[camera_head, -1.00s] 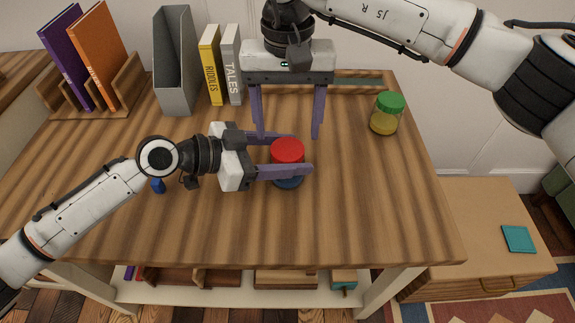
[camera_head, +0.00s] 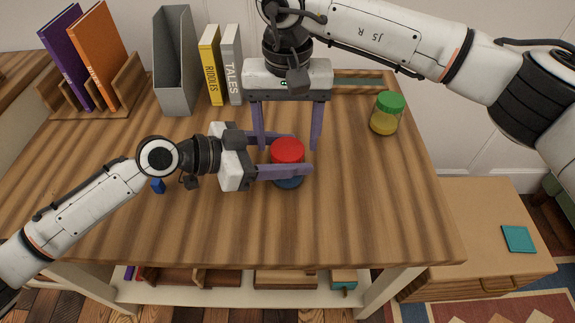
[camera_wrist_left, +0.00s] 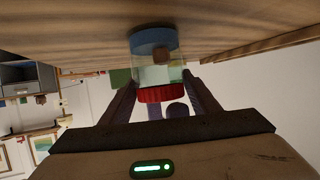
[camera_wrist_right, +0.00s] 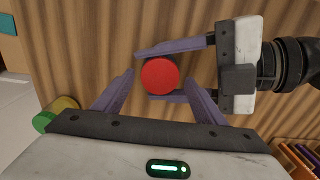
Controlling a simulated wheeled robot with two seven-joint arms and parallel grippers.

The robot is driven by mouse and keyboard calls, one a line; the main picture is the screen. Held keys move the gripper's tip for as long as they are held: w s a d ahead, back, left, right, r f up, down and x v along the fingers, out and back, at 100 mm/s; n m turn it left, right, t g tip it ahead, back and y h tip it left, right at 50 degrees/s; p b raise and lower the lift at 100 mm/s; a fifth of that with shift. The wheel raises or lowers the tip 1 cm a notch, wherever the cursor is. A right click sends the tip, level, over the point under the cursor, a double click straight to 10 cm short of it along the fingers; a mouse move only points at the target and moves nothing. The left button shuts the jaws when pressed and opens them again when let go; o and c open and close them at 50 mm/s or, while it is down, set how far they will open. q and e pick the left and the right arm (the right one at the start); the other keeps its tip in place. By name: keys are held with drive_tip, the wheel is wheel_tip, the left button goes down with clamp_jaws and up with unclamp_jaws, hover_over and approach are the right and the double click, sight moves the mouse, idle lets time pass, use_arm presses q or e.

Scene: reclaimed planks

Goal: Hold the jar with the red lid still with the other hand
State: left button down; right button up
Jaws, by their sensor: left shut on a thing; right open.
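The jar with the red lid (camera_head: 287,151) stands upright on the wooden table, with a blue lower part; it also shows in the left wrist view (camera_wrist_left: 153,62) and from above in the right wrist view (camera_wrist_right: 160,76). My left gripper (camera_head: 290,156) comes from the left and is shut on the jar's sides, below the lid. My right gripper (camera_head: 287,148) points down from above with its fingers wide apart, at the jar's far side. In the right wrist view the lid lies ahead of and between the open fingertips (camera_wrist_right: 134,86). Most of the jar's body is hidden there.
A jar with a green lid (camera_head: 387,113) stands at the table's right. Books (camera_head: 210,65), a grey file holder (camera_head: 176,62) and a wooden rack (camera_head: 120,88) line the back. A small blue object (camera_head: 158,186) lies under my left arm. The table front (camera_head: 300,230) is clear.

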drive_tip(key=shift+f, duration=0.9)
drive_tip(key=shift+c, duration=0.2)
drive_tip(key=c, duration=1)
drive_tip(key=o, duration=1.1)
drive_tip(key=shift+r, duration=0.1)
drive_tip(key=shift+r, duration=2.2)
drive_tip(key=shift+o, duration=0.4)
